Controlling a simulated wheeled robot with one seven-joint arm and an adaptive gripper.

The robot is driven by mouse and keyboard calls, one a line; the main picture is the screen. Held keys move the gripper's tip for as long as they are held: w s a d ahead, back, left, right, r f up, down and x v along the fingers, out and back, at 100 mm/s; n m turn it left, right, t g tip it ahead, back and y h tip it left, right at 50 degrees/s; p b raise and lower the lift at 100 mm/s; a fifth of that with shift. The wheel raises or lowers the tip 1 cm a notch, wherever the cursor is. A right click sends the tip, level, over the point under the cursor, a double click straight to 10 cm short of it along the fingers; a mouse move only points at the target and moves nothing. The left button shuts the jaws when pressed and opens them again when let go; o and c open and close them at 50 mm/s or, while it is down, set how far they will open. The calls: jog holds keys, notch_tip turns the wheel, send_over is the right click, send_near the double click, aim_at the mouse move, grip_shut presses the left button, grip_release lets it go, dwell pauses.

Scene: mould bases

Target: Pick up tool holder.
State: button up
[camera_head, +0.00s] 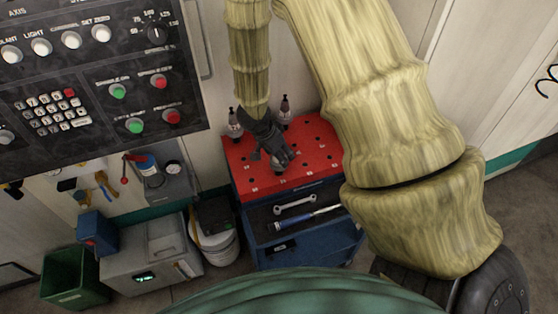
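Tool holders stand upright on the red, holed top (318,158) of a blue cart. One tool holder (235,124) is at the back left, and another tool holder (285,110) is at the back right. A third tool holder (277,164) shows partly under my gripper (283,158). My dark gripper points down over the cart top, at this third holder. Its fingers overlap the holder in the view, and I cannot tell whether they touch it or are closed on it.
The cart's blue drawer holds a wrench (295,204) and a blue-handled tool (312,219). A machine control panel (95,80) hangs at the upper left. A white bucket (217,246), a grey box (152,252) and a green bin (72,278) stand left of the cart.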

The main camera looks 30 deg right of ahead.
grip_shut()
jog(key=shift+r, duration=0.1)
